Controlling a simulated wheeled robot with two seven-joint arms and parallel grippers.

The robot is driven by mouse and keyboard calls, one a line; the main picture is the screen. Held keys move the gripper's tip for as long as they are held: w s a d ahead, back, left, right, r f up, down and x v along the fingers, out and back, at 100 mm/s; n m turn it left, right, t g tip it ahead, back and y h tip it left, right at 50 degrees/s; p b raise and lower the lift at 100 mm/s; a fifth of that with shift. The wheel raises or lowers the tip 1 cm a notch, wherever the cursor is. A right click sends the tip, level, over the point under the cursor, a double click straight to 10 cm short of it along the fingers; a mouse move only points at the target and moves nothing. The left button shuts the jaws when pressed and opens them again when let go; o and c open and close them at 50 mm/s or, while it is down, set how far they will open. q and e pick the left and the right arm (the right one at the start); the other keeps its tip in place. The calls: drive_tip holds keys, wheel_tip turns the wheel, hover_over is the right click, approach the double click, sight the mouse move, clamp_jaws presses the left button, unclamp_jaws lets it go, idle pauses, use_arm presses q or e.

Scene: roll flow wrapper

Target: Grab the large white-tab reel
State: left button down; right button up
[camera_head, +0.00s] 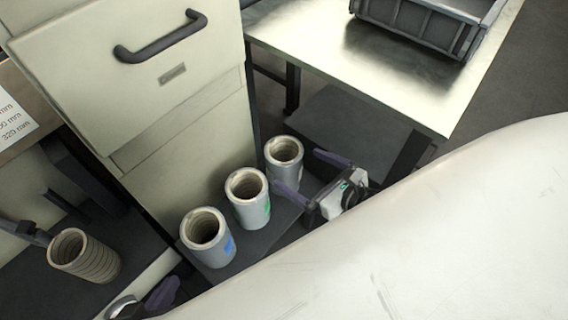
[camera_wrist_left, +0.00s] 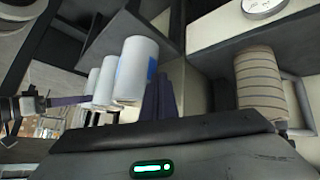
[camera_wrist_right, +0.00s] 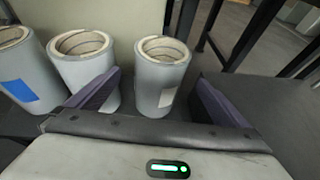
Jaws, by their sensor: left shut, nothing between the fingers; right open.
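Three grey-white hollow reels stand upright in a row on a dark low shelf. The nearest reel (camera_head: 208,254) has a blue tab, and the middle reel (camera_head: 249,212) has a green tab. The far reel (camera_head: 283,170) shows a whitish tab in the right wrist view (camera_wrist_right: 163,95). My right gripper (camera_head: 308,177) is open beside this far reel. In the right wrist view the reel stands ahead, between the two spread fingers; contact cannot be told. My left gripper (camera_head: 160,295) is shut and empty, low in front of the blue-tab reel; its fingers show in the left wrist view (camera_wrist_left: 158,97).
A brown ribbed reel (camera_head: 98,262) stands apart on the left. A cream drawer cabinet (camera_head: 185,125) rises behind the row. A metal table (camera_head: 385,75) with a grey bin (camera_head: 425,25) is at the back right. The middle reel is close beside my right gripper's left finger.

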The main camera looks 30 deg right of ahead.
sight(298, 167)
drive_tip(key=b+x, duration=0.1)
drive_tip(key=x, duration=0.2)
drive_tip(key=shift+w+f, duration=0.2)
drive_tip(key=shift+w, duration=0.15)
drive_tip(key=b+x, duration=0.1)
drive_tip(key=x, duration=0.2)
drive_tip(key=shift+w+a+f+b, duration=0.15)
drive_tip(key=shift+w+f+b, duration=0.1)
drive_tip(key=shift+b, duration=0.1)
drive_tip(key=shift+w+a+f, duration=0.1)
drive_tip(key=shift+w, duration=0.25)
drive_tip(key=c, duration=1.4)
use_arm(q)
drive_tip(key=shift+w+d+f+m+h, duration=0.1)
drive_tip(key=shift+w+d+m+h, duration=0.1)
drive_tip(key=shift+d, duration=0.25)
drive_tip(key=shift+w+d+m+h, duration=0.1)
drive_tip(key=shift+d+h, duration=0.1)
drive_tip(key=shift+d, duration=0.2)
use_arm(e)
drive_tip(key=shift+r, duration=0.2)
drive_tip(key=shift+c, duration=0.5)
